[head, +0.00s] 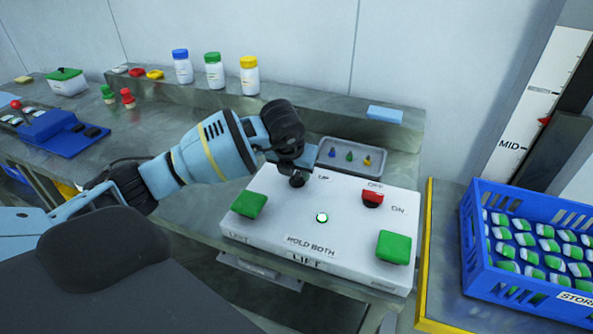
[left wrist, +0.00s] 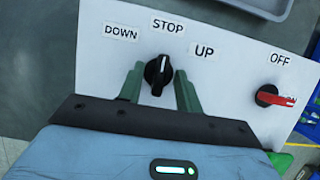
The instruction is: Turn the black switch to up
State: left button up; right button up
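The black switch (head: 297,181) is on the white control box (head: 335,222), partly hidden under my left gripper (head: 298,168) in the head view. In the left wrist view the black switch (left wrist: 158,74) has labels DOWN, STOP and UP around it. Its white mark points toward STOP. My left gripper (left wrist: 159,70) is open there, one green finger on each side of the switch, with a visible gap on both sides. The UP label (left wrist: 204,51) is to the right of the switch. My right gripper is not in view.
The box also carries a red OFF/ON switch (head: 372,198), a left green button (head: 249,204), a right green button (head: 394,247) and a small light (head: 322,217). A grey tray (head: 327,164) lies behind it. A blue crate (head: 473,235) stands at the right.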

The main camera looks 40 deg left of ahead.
pick_arm(q)
grip_shut()
jog(key=m+h, duration=0.1)
jog(key=m, duration=0.1)
jog(key=shift+a+m, duration=0.1)
jog(key=shift+m, duration=0.3)
jog(key=m+h+b, duration=0.1)
jog(key=m, duration=0.3)
jog(key=shift+a+f+h, duration=0.1)
jog(key=shift+h, duration=0.3)
jog(key=shift+m+g+h, duration=0.3)
jog(key=shift+m, duration=0.8)
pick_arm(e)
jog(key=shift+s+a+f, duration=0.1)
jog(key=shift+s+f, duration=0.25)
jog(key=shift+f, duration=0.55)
pick_arm(q)
jog(key=shift+c, duration=0.7)
grip_release()
jog(key=shift+o, duration=0.7)
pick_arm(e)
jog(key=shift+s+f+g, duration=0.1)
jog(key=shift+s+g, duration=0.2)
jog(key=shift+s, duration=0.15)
